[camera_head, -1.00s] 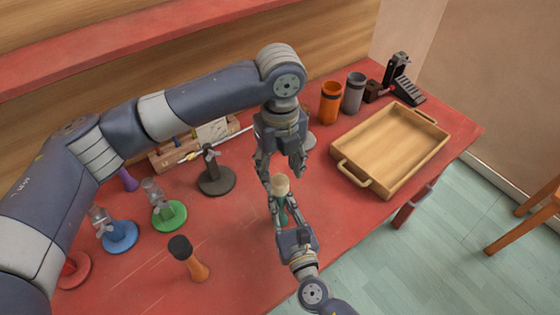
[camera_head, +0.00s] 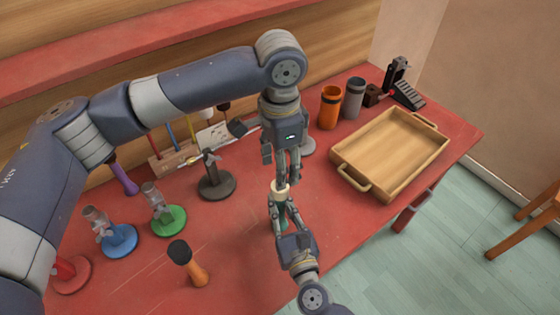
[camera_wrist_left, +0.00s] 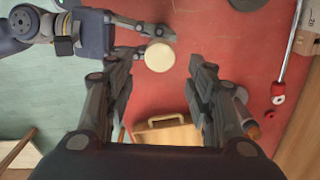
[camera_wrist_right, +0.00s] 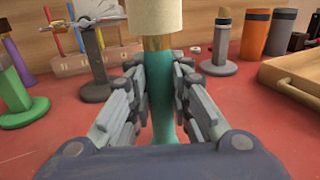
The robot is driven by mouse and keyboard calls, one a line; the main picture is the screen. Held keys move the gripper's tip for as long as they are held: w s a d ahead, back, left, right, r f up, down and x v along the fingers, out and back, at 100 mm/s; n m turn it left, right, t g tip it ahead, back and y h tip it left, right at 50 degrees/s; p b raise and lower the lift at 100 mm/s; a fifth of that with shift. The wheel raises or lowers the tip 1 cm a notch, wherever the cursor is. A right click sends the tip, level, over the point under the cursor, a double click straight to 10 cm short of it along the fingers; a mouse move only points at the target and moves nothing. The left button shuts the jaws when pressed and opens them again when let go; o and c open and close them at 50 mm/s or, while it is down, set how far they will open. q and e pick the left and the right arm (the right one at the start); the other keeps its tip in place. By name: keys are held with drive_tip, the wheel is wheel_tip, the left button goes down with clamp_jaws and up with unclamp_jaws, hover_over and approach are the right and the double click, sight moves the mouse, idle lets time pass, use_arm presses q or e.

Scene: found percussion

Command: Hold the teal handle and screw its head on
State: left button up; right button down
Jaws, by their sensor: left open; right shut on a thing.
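My right gripper (camera_head: 284,212) is shut on the teal handle (camera_wrist_right: 160,95), which stands upright in its jaws. A cream cylindrical head (camera_wrist_right: 163,15) sits on top, above a brass collar (camera_wrist_right: 157,43). The head view shows the same cream head (camera_head: 280,187) just below my left gripper (camera_head: 287,180), which points down and is open. In the left wrist view the round top of the head (camera_wrist_left: 159,57) appears between the left fingers. I cannot tell whether the fingers reach down beside it. How far the head is threaded cannot be seen.
A wooden tray (camera_head: 353,181) stands to the right, with orange (camera_head: 329,108) and grey (camera_head: 353,97) cups behind it. A dark stand (camera_head: 216,188), green (camera_head: 170,221) and blue (camera_head: 119,241) stands, and an orange-handled mallet (camera_head: 196,274) are to the left. The red table's front is mostly clear.

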use_arm(q)
drive_tip(key=shift+r+n, duration=0.2)
drive_tip(key=shift+n, duration=1.1)
drive_tip(key=shift+f, duration=4)
drive_tip(key=c, duration=1.1)
drive_tip(key=shift+c, duration=0.3)
drive_tip(key=o, duration=1.3)
drive_tip(key=shift+c, duration=0.2)
